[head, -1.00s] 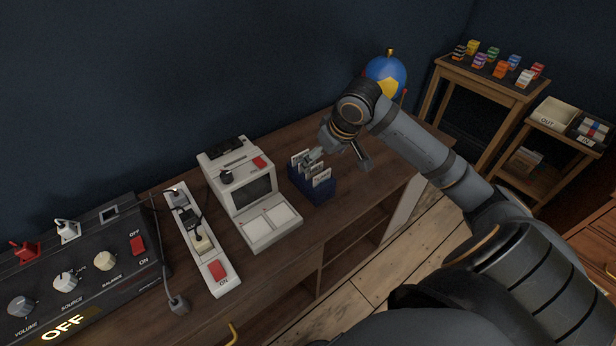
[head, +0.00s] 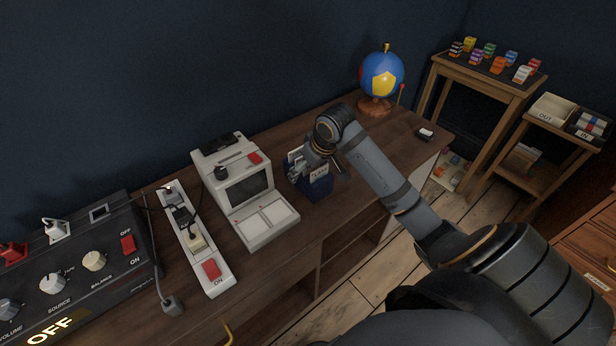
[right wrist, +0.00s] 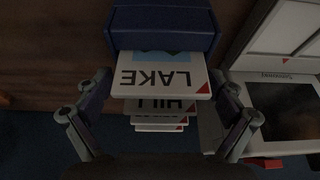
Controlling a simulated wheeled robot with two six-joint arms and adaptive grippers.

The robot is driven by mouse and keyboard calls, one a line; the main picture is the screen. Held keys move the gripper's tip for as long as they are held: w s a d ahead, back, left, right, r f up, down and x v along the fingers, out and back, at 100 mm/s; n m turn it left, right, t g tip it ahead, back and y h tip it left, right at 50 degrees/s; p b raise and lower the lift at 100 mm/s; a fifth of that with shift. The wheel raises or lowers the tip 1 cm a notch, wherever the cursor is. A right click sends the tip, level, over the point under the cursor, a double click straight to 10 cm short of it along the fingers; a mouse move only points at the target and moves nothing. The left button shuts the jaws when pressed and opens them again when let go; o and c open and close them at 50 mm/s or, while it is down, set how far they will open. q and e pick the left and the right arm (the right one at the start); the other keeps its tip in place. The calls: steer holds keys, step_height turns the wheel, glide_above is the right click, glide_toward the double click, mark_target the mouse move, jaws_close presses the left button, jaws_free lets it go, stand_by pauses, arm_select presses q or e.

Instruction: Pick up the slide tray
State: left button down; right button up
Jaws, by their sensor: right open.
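The slide tray (head: 318,188) is a dark blue box on the wooden desk, right of the white slide viewer. It holds several upright white slides with red corners; in the right wrist view the tray (right wrist: 163,28) shows at the top, and slides reading LAKE (right wrist: 160,76) and HILL (right wrist: 165,105) stand in it. My right gripper (head: 324,163) is just above the tray in the head view. In the right wrist view, my right gripper (right wrist: 163,80) is open, with one finger on each side of the slides. Contact cannot be told. My left gripper is not in view.
The white slide viewer (head: 246,190) stands close left of the tray, then a power strip (head: 196,240) and a control panel (head: 75,265). A globe (head: 381,76) and a small dark block with a white top (head: 425,134) are to the right. The desk between is clear.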

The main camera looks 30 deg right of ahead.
steer(key=c, duration=1.3)
steer(key=shift+c, duration=0.2)
